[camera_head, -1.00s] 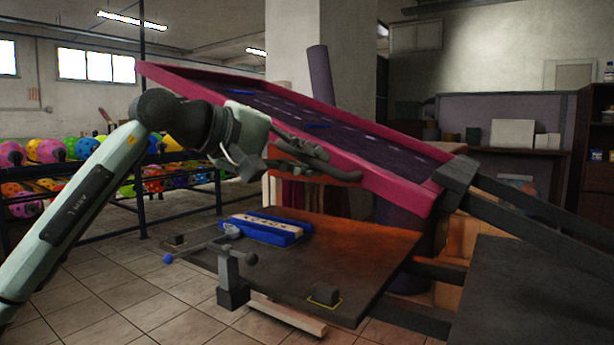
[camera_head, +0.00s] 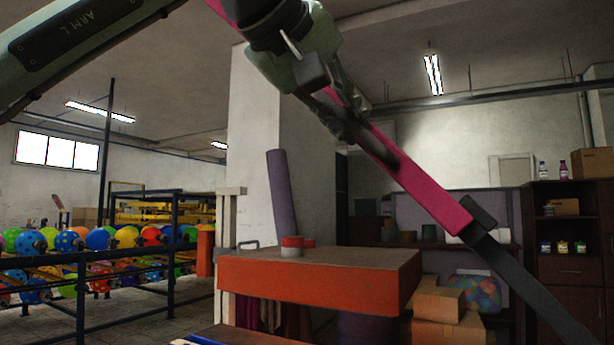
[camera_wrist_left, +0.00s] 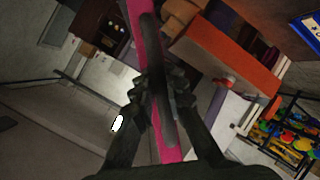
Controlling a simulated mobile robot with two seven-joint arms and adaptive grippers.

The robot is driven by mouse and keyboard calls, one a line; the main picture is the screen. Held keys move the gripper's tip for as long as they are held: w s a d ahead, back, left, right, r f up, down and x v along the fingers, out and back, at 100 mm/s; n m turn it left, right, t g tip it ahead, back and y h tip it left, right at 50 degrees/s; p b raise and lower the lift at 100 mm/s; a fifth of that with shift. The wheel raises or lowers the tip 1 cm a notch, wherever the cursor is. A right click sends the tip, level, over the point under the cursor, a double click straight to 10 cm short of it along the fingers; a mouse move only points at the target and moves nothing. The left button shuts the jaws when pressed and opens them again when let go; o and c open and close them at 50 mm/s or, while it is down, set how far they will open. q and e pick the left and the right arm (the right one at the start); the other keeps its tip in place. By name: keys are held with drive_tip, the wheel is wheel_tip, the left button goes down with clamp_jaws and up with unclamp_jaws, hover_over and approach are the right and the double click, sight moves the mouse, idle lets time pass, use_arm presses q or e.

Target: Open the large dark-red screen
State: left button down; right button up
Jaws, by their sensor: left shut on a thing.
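The large dark-red screen (camera_head: 432,194) is raised steeply and seen edge-on as a magenta bar in the head view. It slopes from the upper left down to the right. A dark handle (camera_head: 380,145) runs along its edge. My left gripper (camera_head: 345,118) is shut on this handle, high in the picture. In the left wrist view, the fingers (camera_wrist_left: 163,90) close around the dark handle (camera_wrist_left: 153,50), with the magenta frame (camera_wrist_left: 137,12) behind it. The screen's flat face is not visible. My right gripper is not in view.
An orange-sided table (camera_head: 315,282) with a small red-and-white container (camera_head: 292,246) stands below the screen. A dark arm (camera_head: 530,295) joins the screen's lower end. A rack of colourful balls (camera_head: 80,262) is at the left, with cardboard boxes (camera_head: 447,303) and shelves (camera_head: 560,235) at the right.

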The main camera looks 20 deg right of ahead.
use_arm(q)
drive_tip(key=s+d+r, duration=0.3)
drive_tip(key=s+r, duration=0.1)
drive_tip(key=r, duration=0.1)
drive_tip(key=shift+s+d+m+t, duration=0.3)
drive_tip(key=shift+s+m, duration=0.05)
drive_tip(key=shift+m, duration=0.05)
drive_tip(key=shift+f, duration=0.1)
drive_tip(key=c, duration=1.5)
unclamp_jaws()
drive_tip(key=shift+c, duration=0.2)
drive_tip(key=v, duration=1.2)
drive_tip(key=shift+r, duration=0.25)
drive_tip(key=shift+d, duration=0.1)
